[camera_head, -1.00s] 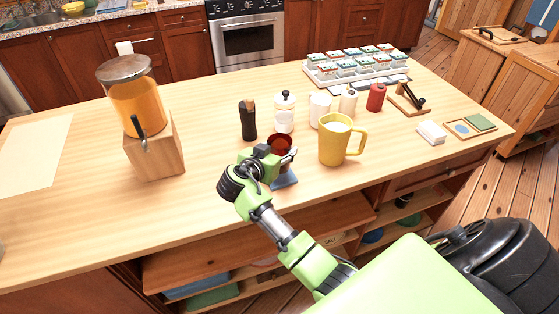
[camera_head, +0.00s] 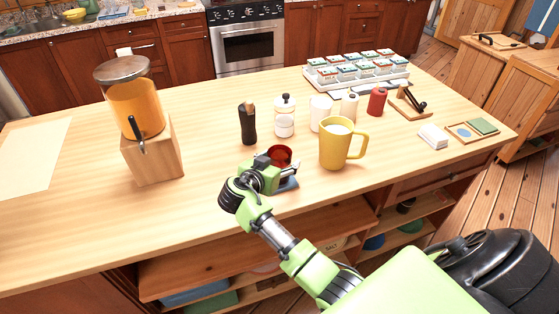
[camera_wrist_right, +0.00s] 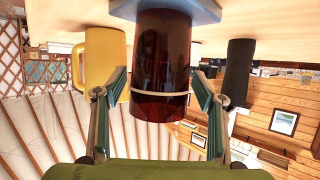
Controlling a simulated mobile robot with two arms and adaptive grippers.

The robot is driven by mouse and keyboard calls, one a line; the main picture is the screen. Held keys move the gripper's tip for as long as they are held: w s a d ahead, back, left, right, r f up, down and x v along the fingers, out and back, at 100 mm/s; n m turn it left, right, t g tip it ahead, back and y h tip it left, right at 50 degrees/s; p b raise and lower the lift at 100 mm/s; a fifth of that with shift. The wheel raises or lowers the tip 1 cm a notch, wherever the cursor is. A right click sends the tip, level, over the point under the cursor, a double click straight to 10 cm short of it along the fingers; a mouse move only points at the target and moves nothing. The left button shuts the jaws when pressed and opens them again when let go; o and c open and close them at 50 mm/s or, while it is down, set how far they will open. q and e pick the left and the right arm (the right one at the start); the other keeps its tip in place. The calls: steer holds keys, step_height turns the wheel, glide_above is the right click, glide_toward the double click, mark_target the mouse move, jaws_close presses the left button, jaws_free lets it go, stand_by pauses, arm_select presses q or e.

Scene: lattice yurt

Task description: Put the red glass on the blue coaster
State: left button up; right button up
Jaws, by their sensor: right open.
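The red glass (camera_head: 281,153) is dark, translucent red and stands upright near the front edge of the wooden counter. The wrist view is upside down; there the glass (camera_wrist_right: 162,50) has its base on the blue coaster (camera_wrist_right: 200,10), seemingly touching it. In the head view only a bit of the blue coaster (camera_head: 291,184) shows beside my gripper. My right gripper (camera_head: 280,172) is open, with one finger on either side of the glass. In the wrist view the fingers of this gripper (camera_wrist_right: 160,85) stand apart from the glass. My left gripper is not in view.
A yellow mug (camera_head: 333,152) stands close to the right of the glass. A dark mill (camera_head: 247,124), a white-and-clear grinder (camera_head: 284,117) and several canisters stand behind. A juice dispenser (camera_head: 135,105) is at left. The counter between it and the glass is clear.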

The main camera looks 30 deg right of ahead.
steer(key=shift+r+p, duration=0.25)
steer(key=shift+p, duration=0.05)
steer(key=b+v, duration=0.3)
steer(key=v, duration=0.9)
steer(key=shift+f, duration=0.1)
